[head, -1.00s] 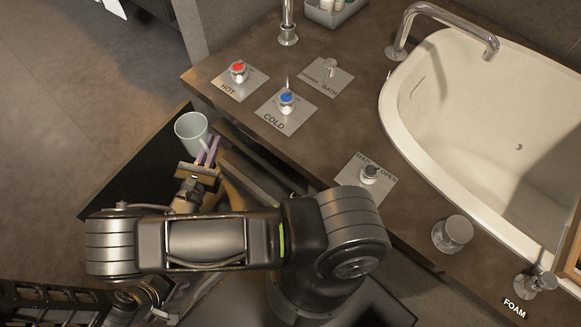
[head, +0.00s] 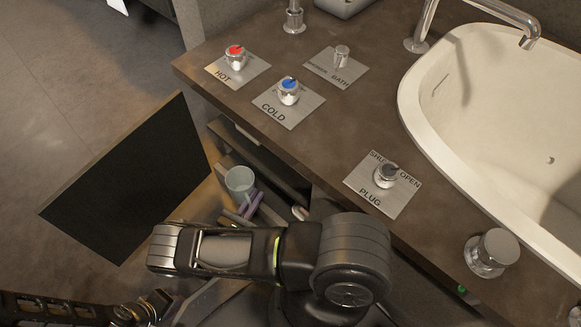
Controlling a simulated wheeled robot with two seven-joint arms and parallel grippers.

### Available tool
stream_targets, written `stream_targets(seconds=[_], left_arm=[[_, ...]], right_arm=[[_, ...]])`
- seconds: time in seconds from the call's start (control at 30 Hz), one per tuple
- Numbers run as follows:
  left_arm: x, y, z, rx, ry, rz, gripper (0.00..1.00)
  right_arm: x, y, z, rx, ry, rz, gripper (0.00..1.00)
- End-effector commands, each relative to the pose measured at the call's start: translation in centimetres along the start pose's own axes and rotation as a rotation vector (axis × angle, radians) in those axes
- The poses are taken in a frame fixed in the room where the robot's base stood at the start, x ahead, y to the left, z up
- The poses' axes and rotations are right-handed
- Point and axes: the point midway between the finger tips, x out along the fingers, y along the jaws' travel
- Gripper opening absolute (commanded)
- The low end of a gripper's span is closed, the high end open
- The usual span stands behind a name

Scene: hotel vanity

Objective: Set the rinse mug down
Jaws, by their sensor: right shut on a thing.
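The rinse mug (head: 240,182) is a pale grey-green cup. It is in front of the open cabinet under the vanity counter, with its mouth facing up. My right gripper (head: 244,205) has its purple-tipped fingers against the near side of the mug and is shut on it. My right arm hides part of the space just below. Whether the mug's base touches anything is hidden. My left gripper (head: 150,306) is low at the bottom left, away from the mug; its fingers are not clear.
A dark cabinet door (head: 130,180) stands open left of the mug. The counter (head: 325,128) has a hot knob (head: 235,57), a cold knob (head: 288,91), a plug knob (head: 386,176) and the basin (head: 430,115). Bare counter lies between the knob plates.

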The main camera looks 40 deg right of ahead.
Motion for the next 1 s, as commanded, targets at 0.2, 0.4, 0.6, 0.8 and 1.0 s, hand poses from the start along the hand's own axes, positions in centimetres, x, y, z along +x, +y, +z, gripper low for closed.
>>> stream_targets(seconds=[0.2, 0.4, 0.6, 0.8, 1.0], left_arm=[[0.3, -0.1, 0.0, 0.0, -0.001, 0.001, 0.2], [1.2, -0.5, 0.0, -0.001, 0.0, 0.002, 0.2], [2.2, -0.8, -0.2, -0.002, 0.001, 0.004, 0.2], [2.5, -0.9, -0.2, -0.002, 0.002, 0.006, 0.2], [2.4, -0.9, -0.2, -0.002, 0.001, 0.006, 0.2]], right_arm=[[2.1, -0.1, -0.1, -0.002, -0.001, -0.006, 0.0], [7.1, -0.2, -0.3, 0.0, -0.001, -0.01, 0.0], [12.1, -0.1, -0.3, 0.001, -0.001, -0.004, 0.0], [14.2, 0.0, -0.1, 0.0, 0.0, 0.0, 0.0], [14.2, 0.0, 0.0, 0.0, 0.0, 0.001, 0.0]])
